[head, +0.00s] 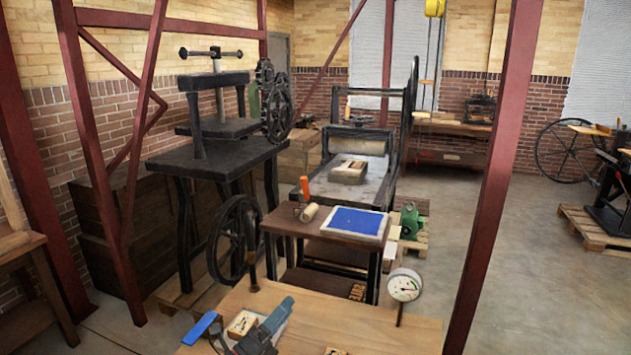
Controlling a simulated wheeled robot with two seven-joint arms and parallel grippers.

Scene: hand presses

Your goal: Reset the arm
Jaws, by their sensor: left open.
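My left gripper (242,320) shows at the bottom of the head view, low over the front wooden bench (345,318). Its blue-tipped fingers are spread apart, and nothing is visibly held in them. A small light wooden box (241,325) shows between the fingers; I cannot tell whether they touch it. Most of my left arm is out of the picture below. My right gripper is not in view.
A round white gauge (404,285) stands at the bench's right. Behind is a small table with a blue panel (355,222), a roller (310,212) and an orange-handled tool (305,188). A black screw press (215,135) and red posts (497,170) stand around.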

